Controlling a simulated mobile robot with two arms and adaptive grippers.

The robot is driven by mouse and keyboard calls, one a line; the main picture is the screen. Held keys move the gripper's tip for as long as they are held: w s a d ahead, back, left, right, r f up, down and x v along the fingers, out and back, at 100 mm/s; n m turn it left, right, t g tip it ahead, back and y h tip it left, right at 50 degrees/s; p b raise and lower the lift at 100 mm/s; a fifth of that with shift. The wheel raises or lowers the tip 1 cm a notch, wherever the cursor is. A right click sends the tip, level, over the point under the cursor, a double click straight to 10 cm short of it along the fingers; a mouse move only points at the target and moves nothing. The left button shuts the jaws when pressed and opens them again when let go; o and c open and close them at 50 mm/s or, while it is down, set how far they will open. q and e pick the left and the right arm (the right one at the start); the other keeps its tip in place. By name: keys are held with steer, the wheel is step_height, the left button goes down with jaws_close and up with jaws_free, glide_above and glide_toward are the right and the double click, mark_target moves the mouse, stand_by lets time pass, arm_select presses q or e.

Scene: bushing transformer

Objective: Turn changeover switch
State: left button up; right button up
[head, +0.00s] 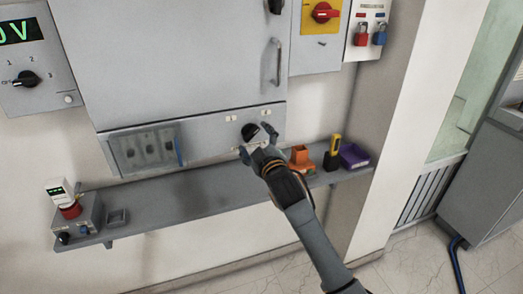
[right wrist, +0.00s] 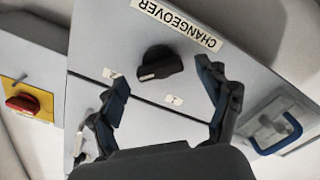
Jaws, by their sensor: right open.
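The changeover switch is a black rotary knob (head: 250,131) on the grey panel strip below the large cabinet door. In the right wrist view the knob (right wrist: 159,65) sits near an upside-down "CHANGEOVER" label (right wrist: 178,24), with small white position labels around it. My right gripper (head: 256,142) is in front of the panel at the knob, its fingers spread. In the right wrist view the open fingers (right wrist: 162,82) lie to either side of the knob, with visible gaps, and it is not gripped. My left gripper is not in view.
A shelf (head: 210,190) runs below the panel, carrying an orange holder (head: 300,156), a yellow-black device (head: 334,150) and a purple bin (head: 354,156). A clear-covered box (head: 146,148) is left of the knob. A red rotary switch (head: 324,13) and padlocks (head: 379,36) are upper right.

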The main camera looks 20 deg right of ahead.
steer(key=s, duration=1.1)
steer(key=shift+d, duration=0.45)
